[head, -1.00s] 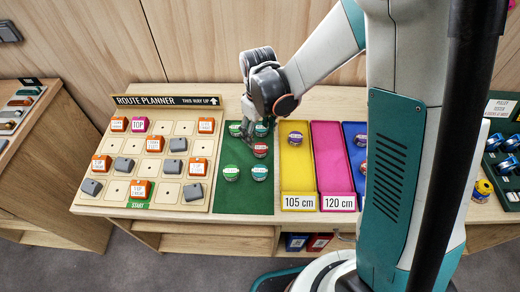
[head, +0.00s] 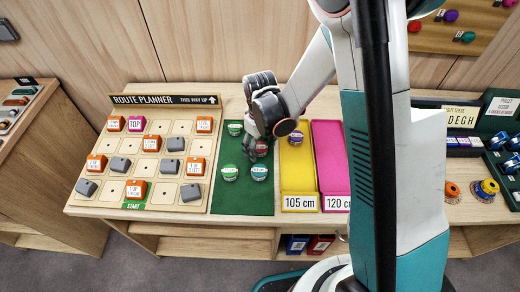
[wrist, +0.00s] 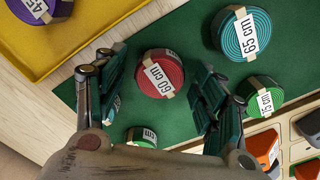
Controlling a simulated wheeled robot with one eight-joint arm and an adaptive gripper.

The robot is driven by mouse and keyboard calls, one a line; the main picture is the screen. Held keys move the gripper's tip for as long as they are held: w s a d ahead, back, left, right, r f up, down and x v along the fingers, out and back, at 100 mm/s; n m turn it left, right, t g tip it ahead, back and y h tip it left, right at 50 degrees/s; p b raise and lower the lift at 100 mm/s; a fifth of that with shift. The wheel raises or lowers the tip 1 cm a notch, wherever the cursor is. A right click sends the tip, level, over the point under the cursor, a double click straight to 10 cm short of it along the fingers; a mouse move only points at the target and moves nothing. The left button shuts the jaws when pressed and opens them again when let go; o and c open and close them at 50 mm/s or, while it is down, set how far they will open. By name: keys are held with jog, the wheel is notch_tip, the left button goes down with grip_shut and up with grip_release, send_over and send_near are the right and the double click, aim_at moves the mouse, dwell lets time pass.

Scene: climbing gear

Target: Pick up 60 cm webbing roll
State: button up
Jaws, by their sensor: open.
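The 60 cm webbing roll (wrist: 157,76) is a red coil with a white "60 cm" label, lying on the green mat (wrist: 185,25). In the wrist view it lies just beyond and between the fingers of my gripper (wrist: 158,95), which is open and empty. In the head view my gripper (head: 258,132) is over the upper right part of the mat, and the red roll (head: 262,148) is partly hidden under it. A teal 65 cm roll (wrist: 246,35) and a green 75 cm roll (wrist: 257,96) lie near it. Another green roll (wrist: 142,137) is close to the left finger.
A yellow tray (head: 298,180) labelled 105 cm and a pink tray (head: 331,165) labelled 120 cm are right of the mat. A purple roll (wrist: 28,10) lies in the yellow tray. The route planner board (head: 115,175) with orange and grey blocks is on the left.

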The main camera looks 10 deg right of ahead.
jog(key=c, duration=1.2)
jog(key=shift+r, duration=0.1)
